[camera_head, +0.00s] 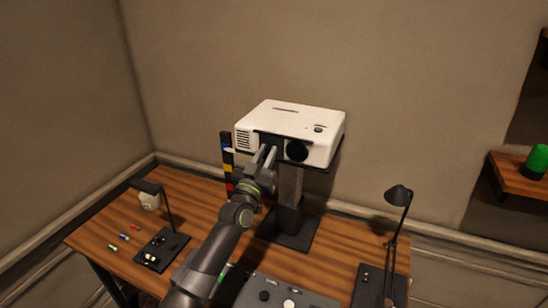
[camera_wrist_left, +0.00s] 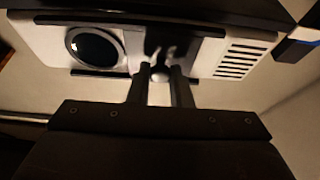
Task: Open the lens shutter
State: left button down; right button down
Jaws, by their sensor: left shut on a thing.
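The white projector (camera_head: 325,121) stands on a black stand above the desk. Its round dark lens (camera_head: 297,151) shows on the front and also in the left wrist view (camera_wrist_left: 93,46), where the projector appears upside down. A dark shutter panel (camera_wrist_left: 152,36) sits beside the lens, toward the vent side, and the lens face is uncovered. My left gripper (camera_head: 267,153) reaches up to the front of the projector. Its fingers are shut on a small pale knob (camera_wrist_left: 160,74) at the panel. The fingertips partly hide the panel. My right gripper is not in view.
The stand's black base (camera_head: 289,228) rests on the wooden desk (camera_head: 195,207). A dark desk lamp (camera_head: 398,196) stands at the right and a small lamp-like stand (camera_head: 146,187) at the left. A control panel (camera_head: 285,293) lies at the front. A colored strip (camera_head: 227,170) is left of the projector.

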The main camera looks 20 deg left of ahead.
pick_arm(q)
jog(key=shift+r, duration=0.1)
jog(key=c, duration=1.3)
grip_release()
jog(key=shift+d, duration=0.1)
jog(key=shift+s+f, duration=0.25)
jog(key=shift+s, duration=0.05)
jog(key=b+v, duration=0.3)
jog(key=v, duration=1.3)
jog(key=shift+s+f+b, duration=0.1)
jog(key=shift+s+b, duration=0.2)
jog(key=shift+s, duration=0.05)
jog(key=shift+f, duration=0.1)
